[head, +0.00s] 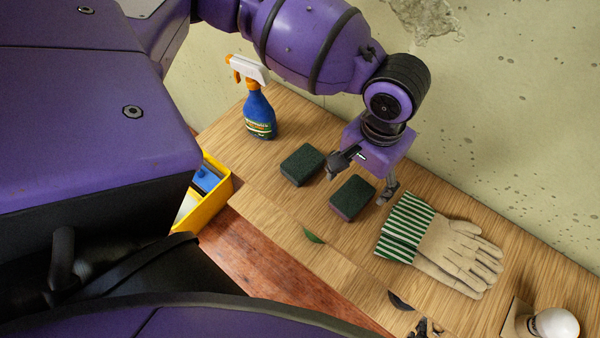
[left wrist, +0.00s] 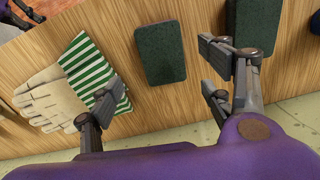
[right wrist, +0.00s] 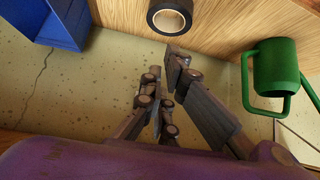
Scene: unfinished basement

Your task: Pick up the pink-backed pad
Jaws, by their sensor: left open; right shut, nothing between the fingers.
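Two dark green-topped pads lie flat on the wooden surface. The one nearer the gloves (head: 352,198) shows a dull pinkish lower edge in the head view, so it looks like the pink-backed pad; it also shows in the left wrist view (left wrist: 164,53). The other pad (head: 302,166), at its left, shows no clear pink; it is also in the left wrist view (left wrist: 272,20). My left gripper (head: 362,177) is open and empty, on the wall side of the pinkish-edged pad, its fingers spread wider than the pad. My right gripper (right wrist: 165,85) is shut and empty, away from both pads.
Striped work gloves (head: 445,245) lie right of the pads. A blue spray bottle (head: 260,115) stands at the left, a white bulb (head: 553,325) at the lower right. A wall stands behind.

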